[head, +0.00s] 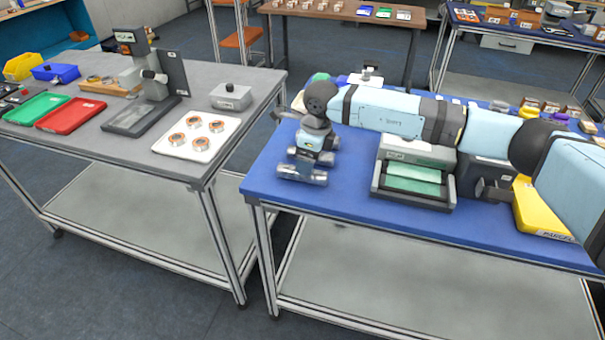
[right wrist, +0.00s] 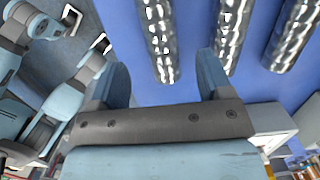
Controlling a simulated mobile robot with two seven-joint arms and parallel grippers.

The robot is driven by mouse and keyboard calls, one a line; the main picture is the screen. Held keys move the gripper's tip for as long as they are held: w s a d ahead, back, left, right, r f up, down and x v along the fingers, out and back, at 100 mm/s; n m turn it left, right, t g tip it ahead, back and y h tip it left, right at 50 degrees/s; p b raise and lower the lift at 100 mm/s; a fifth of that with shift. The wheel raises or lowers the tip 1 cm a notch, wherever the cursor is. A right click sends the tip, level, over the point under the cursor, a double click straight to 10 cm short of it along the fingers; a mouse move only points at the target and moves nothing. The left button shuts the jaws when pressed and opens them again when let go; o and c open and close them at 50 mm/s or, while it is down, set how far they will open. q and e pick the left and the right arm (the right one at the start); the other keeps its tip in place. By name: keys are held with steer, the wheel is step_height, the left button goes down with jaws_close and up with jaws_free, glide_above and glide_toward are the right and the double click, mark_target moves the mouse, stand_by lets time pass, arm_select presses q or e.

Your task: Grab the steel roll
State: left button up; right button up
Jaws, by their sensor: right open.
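Three shiny steel rolls lie side by side on the blue table. In the right wrist view the left roll (right wrist: 160,38) points toward the gap between my fingers, with the middle roll (right wrist: 230,35) and right roll (right wrist: 294,35) beside it. In the head view the nearest steel roll (head: 302,174) lies near the table's left end. My right gripper (head: 311,146) is above the rolls there and partly hides them.
A scanner-like machine with a green panel (head: 413,180) stands right of the rolls, under my right arm. A yellow parcel bin (head: 540,215) is farther right. A grey table (head: 65,150) with trays stands left, across a gap. The blue table's front left is clear.

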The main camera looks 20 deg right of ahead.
steer(key=f, duration=0.3)
steer(key=w+a+f, duration=0.1)
steer(key=shift+f, duration=0.15)
steer(key=shift+a+f, duration=0.1)
steer(key=shift+f, duration=0.35)
steer(key=shift+r, duration=0.1)
steer(key=c, duration=1.2)
steer(key=shift+r, duration=0.1)
